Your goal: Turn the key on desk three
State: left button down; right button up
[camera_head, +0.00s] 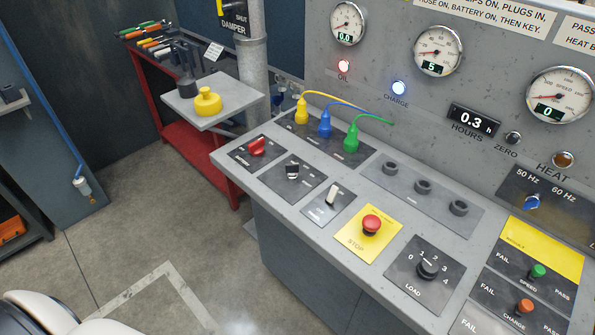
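A grey control desk (400,232) stands in the middle and right of the view. Its left end has a red rotary switch (257,147), a black switch with a pale top (292,171) and a thin pale upright lever or key (332,193), each on a dark or grey plate. The labels on these plates are too small to read, so I cannot tell for sure which is the key. I see no desk number. Neither of my grippers is in view, and nothing touches the desk controls.
The desk also has a red stop button (371,224), a load knob (428,269) and coloured plugs (325,125). The oil lamp (344,65) glows red and the charge lamp (399,88) blue. A grey shelf with a yellow object (208,101) and a red cart (190,150) stand left.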

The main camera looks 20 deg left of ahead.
aim_at(292, 169)
jog(key=i+j, duration=0.1)
jog(key=j, duration=0.25)
jog(key=i+j, duration=0.15)
jog(key=j, duration=0.25)
jog(key=i+j, duration=0.1)
jog(key=j, duration=0.25)
jog(key=i+j+z, duration=0.1)
jog(key=j, duration=0.25)
